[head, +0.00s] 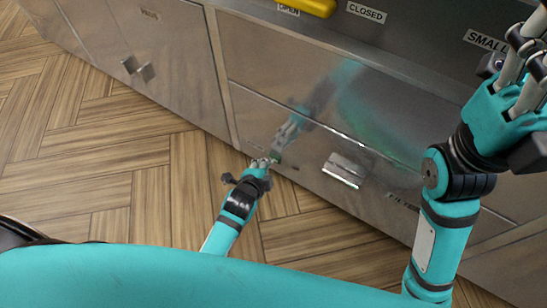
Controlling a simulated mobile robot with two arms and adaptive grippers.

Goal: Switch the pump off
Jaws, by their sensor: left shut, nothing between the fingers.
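My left gripper (265,163) is shut and empty, with its fingertips at the lower left of the steel front panel (310,130). My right gripper (520,62) is raised at the upper right, in front of the panel and away from the green spot. Its fingers are partly cut off by the picture edge.
A yellow lever (308,5) is at the top by the OPEN and CLOSED labels. Cabinet door handles (138,69) are at the left. The wooden floor (110,150) is clear.

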